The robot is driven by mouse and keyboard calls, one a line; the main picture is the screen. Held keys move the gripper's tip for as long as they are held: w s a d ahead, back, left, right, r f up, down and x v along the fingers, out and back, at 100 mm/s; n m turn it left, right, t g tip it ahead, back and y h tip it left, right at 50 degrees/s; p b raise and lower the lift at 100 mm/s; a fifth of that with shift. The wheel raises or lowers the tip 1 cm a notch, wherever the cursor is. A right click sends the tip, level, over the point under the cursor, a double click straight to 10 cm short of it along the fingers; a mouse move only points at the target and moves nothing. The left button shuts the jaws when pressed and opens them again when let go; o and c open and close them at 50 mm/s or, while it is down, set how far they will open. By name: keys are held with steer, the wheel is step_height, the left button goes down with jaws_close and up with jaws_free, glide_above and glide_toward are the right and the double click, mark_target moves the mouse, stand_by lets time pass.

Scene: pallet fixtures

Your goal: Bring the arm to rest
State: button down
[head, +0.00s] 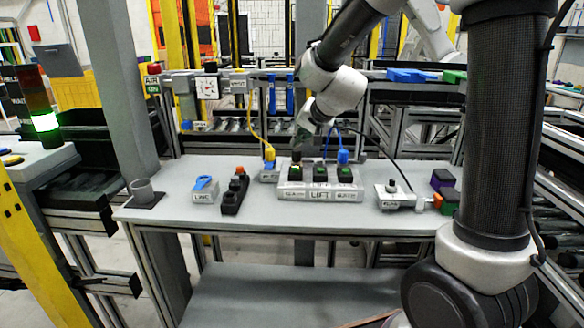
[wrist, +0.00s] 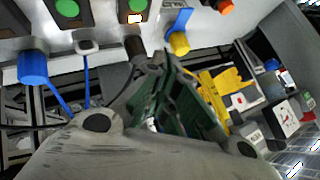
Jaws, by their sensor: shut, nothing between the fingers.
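My gripper (head: 301,136) is at the end of my arm, above the back edge of the grey table (head: 240,222), near the left part of the LIFT button panel (head: 320,195). In the wrist view, my gripper (wrist: 158,62) has its dark green fingers together and holds nothing. The panel's black blocks with green buttons show at the top left of the wrist view. The fingertips are close to a dark cylindrical part (wrist: 134,48) beside the panel; I cannot tell whether they touch it.
A blue-topped block (head: 204,189), a black switch strip (head: 235,192), a grey cup (head: 142,191) and a lever box (head: 393,195) stand around. The table's front strip is clear.

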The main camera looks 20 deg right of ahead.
steer(key=s+f+g, duration=0.1)
steer(key=s, duration=0.1)
steer(key=s+f+n+g, duration=0.1)
steer(key=s, duration=0.1)
steer(key=s+f+n+g, duration=0.1)
steer(key=s+f, duration=0.1)
steer(key=shift+a, duration=0.25)
steer(key=s+d+r+n+h, duration=0.1)
steer(key=s+d, duration=0.3)
steer(key=s, duration=0.5)
steer(key=s+d+r+n+g+h, duration=0.1)
steer(key=s+d+r, duration=0.3)
steer(key=s, duration=0.6)
steer(key=s+d+r+n, duration=0.1)
steer(key=s+d+r, duration=0.2)
steer(key=s+d, duration=0.3)
steer(key=s, duration=0.3)
steer(key=shift+s+d+r+g+h, duration=0.2)
steer(key=shift+g+h, duration=0.1)
steer(key=shift+h, duration=0.1)
